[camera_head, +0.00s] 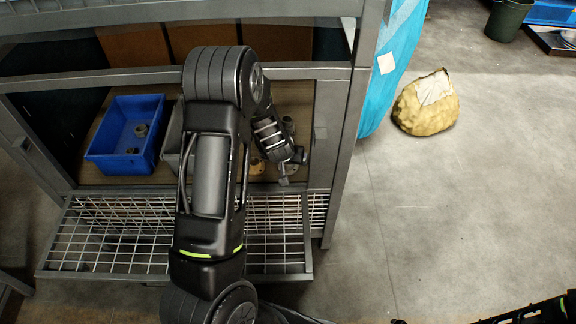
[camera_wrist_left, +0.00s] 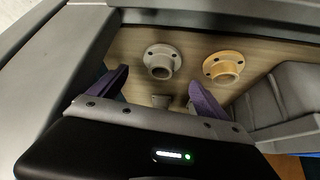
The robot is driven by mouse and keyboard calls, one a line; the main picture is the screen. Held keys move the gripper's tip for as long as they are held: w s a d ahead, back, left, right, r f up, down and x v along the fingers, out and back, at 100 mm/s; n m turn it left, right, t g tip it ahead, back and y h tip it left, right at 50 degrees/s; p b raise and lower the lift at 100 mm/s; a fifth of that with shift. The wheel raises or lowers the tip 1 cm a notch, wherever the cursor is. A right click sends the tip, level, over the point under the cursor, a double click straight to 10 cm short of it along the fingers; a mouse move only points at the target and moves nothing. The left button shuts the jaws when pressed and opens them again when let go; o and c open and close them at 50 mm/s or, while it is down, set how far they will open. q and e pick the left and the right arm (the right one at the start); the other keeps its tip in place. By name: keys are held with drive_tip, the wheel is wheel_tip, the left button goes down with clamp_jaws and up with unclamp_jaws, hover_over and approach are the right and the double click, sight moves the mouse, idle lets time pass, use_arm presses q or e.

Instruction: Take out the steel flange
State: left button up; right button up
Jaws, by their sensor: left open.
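A grey steel flange (camera_wrist_left: 162,61) with a round holed base and a short hub lies on the cabinet's brown floor in the left wrist view. A brass-coloured flange (camera_wrist_left: 222,68) lies to its right. My left gripper (camera_wrist_left: 158,84) is open, its two purple-tinted fingers spread on this side of the flanges, with nothing held. A small grey piece (camera_wrist_left: 160,101) shows between the fingers, partly hidden by the gripper body. In the head view my left arm reaches into the cabinet and hides part of its floor; a brass flange (camera_head: 257,166) shows beside the gripper.
A blue bin (camera_head: 122,163) with small grey parts stands at the cabinet's left. A grey bin (camera_head: 170,158) beside it is mostly behind my arm. The wire-mesh door (camera_head: 110,232) lies folded down in front. A frame post (camera_head: 336,150) bounds the right side.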

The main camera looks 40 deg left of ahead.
use_arm(q)
drive_tip(key=b+x, duration=0.1)
drive_tip(key=x, duration=0.3)
drive_tip(key=shift+a+f+b, duration=0.15)
drive_tip(key=shift+f+b, duration=0.15)
drive_tip(key=shift+w+f, duration=0.15)
drive_tip(key=shift+w, duration=0.1)
drive_tip(key=shift+c, duration=0.6)
drive_tip(key=c, duration=1.8)
